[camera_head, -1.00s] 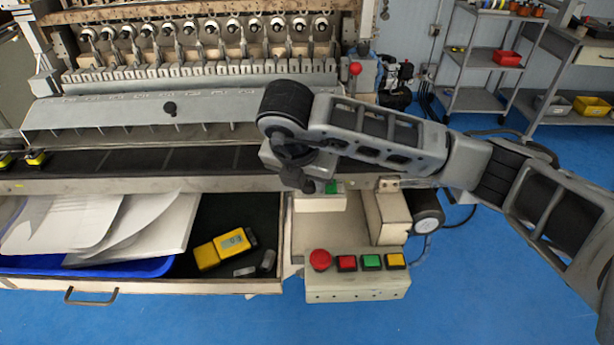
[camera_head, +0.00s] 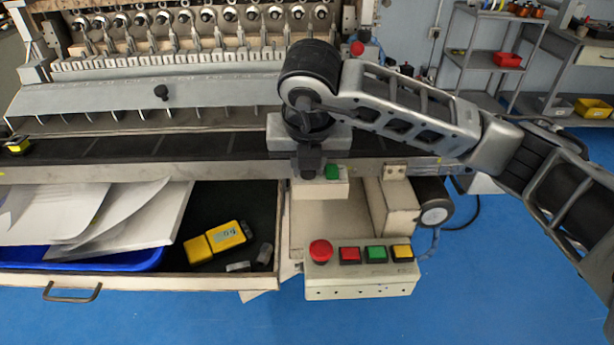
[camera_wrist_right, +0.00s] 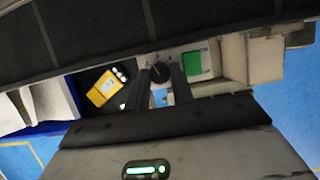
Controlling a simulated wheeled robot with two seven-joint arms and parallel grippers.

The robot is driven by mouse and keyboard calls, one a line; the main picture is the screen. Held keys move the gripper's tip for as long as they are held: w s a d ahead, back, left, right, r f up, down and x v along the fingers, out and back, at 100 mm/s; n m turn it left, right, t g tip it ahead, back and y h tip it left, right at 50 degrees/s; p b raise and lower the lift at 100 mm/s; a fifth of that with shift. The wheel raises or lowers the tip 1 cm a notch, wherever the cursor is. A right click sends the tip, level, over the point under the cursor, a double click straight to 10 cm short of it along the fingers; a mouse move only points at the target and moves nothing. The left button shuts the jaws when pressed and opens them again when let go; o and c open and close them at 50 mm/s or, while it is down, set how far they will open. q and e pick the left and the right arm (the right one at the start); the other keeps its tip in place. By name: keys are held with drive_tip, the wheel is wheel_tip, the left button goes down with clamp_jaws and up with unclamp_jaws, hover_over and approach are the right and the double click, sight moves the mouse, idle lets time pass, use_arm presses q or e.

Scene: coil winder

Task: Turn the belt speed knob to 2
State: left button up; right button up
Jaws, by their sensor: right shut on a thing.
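The black belt speed knob (camera_wrist_right: 159,72) sits on a small pale control box (camera_head: 328,189) at the front edge of the machine. It shows between the fingers in the right wrist view, with a pale pointer mark too small to read. My right gripper (camera_head: 306,176) points down over the left part of this box, hiding the knob in the head view. In the wrist view the gripper (camera_wrist_right: 163,84) is shut on the knob from both sides. A green button (camera_head: 332,172) is just right of the fingers. The scale numbers cannot be read. My left gripper is out of view.
Below is a panel (camera_head: 360,284) with a red mushroom button (camera_head: 320,251) and red, green and yellow buttons. An open drawer (camera_head: 262,205) at left holds papers and a yellow meter (camera_head: 228,236). The dark belt (camera_head: 200,147) runs behind the box.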

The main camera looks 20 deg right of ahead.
drive_tip(key=shift+d+f+n+y+b, duration=0.1)
drive_tip(key=shift+f+n+y+b, duration=0.2)
drive_tip(key=shift+n+b, duration=0.6)
drive_tip(key=shift+r+n+y+b, duration=0.2)
drive_tip(key=shift+n+y+b, duration=0.1)
drive_tip(key=shift+n+b, duration=0.55)
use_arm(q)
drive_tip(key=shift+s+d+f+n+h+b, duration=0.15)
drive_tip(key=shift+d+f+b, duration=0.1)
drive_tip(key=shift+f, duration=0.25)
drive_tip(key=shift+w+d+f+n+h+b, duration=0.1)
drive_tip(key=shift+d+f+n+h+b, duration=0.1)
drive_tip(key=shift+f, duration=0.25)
use_arm(e)
drive_tip(key=shift+r+n, duration=0.1)
drive_tip(key=shift+n, duration=0.35)
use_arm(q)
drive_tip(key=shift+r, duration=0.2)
use_arm(e)
drive_tip(key=shift+y, duration=0.3)
drive_tip(key=o, duration=0.7)
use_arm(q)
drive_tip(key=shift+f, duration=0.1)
